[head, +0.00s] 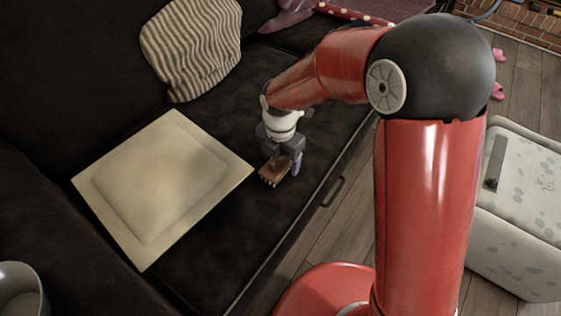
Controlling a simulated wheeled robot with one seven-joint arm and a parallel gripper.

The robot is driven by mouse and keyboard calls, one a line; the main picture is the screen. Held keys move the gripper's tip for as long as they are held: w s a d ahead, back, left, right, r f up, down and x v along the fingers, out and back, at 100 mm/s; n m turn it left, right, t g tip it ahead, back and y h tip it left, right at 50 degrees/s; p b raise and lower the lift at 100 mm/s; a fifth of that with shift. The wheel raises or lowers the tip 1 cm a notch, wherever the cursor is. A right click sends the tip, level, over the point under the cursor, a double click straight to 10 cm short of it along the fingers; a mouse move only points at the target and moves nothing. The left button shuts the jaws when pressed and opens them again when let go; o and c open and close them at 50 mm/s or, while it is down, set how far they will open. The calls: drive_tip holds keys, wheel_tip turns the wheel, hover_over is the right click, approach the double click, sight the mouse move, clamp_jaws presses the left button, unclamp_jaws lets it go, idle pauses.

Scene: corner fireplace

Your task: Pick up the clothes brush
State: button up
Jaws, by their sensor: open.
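The clothes brush (273,173) is a small brown block with pale bristles along its lower edge. It is on or just above the dark sofa seat, right of the cream cushion. My gripper (281,168) points down at the brush, with its fingers around or very close to it. The jaws are open. The gripper body hides part of the brush, and I cannot tell whether a finger touches it.
A cream square cushion (160,185) lies left of the gripper on the sofa (235,245). A striped cushion (192,48) leans behind. A pale spotted box (525,190) stands on the wooden floor at right. A grey bowl-like object (20,285) is at lower left.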

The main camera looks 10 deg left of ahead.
drive_tip(key=c, duration=1.1)
drive_tip(key=shift+r, duration=0.1)
wheel_tip(320, 180, up, 20)
drive_tip(key=shift+f+p, duration=0.1)
drive_tip(key=shift+p, duration=1.05)
